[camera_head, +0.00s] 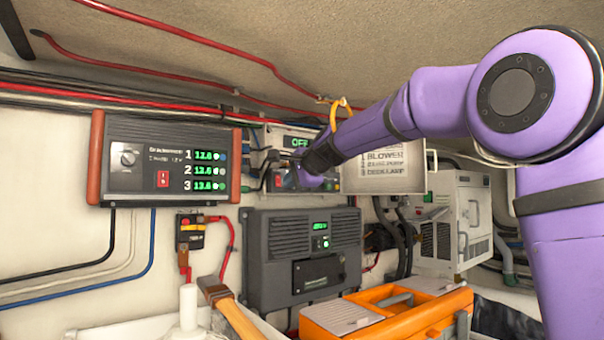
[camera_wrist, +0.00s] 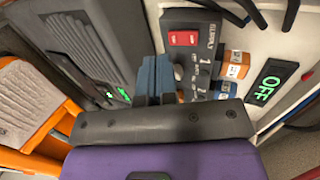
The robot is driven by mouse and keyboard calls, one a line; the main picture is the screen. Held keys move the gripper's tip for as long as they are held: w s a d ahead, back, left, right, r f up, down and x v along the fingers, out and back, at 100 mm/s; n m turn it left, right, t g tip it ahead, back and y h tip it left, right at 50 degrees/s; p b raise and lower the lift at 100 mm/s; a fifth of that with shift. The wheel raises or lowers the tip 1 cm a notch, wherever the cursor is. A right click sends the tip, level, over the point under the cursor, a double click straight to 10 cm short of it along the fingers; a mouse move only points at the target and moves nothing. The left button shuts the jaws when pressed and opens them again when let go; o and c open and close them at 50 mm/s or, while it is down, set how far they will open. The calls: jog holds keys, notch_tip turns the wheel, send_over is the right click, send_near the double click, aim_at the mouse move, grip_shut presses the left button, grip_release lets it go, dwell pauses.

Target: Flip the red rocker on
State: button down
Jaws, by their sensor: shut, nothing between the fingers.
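The red rocker (camera_wrist: 184,38) sits on a dark switch panel (camera_wrist: 205,62) in the wrist view, beside a small display that reads OFF (camera_wrist: 266,88). In the head view part of the red rocker (camera_head: 279,181) shows just left of my arm's end, and the display (camera_head: 300,142) reads OFF above it. My gripper (camera_wrist: 156,62) is shut and empty, its blue-grey fingers near the panel's edge, beside and below the rocker in the wrist view. I cannot tell whether they touch the panel. In the head view my wrist hides the fingers and part of the panel.
A charger box (camera_head: 130,150) with another red switch (camera_head: 163,179) hangs at left. A grey inverter (camera_head: 290,258) is below the panel. An orange toolbox (camera_head: 420,315) and a hammer (camera_head: 235,315) are in front. A labelled sign (camera_head: 385,178) is right of my wrist; cables run around.

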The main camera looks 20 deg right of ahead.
aim_at(279, 180)
jog(key=shift+w+a+f, duration=0.1)
jog(key=shift+w+a, duration=0.2)
jog(key=shift+w, duration=0.5)
jog(key=shift+w+a+f, duration=0.1)
jog(key=shift+w+a, duration=0.15)
jog(key=shift+w, duration=0.55)
jog(key=shift+w, duration=0.1)
jog(key=shift+w, duration=0.15)
jog(key=shift+r, duration=0.1)
jog(key=shift+r, duration=0.95)
jog(key=shift+a, duration=0.1)
jog(key=shift+f, duration=0.1)
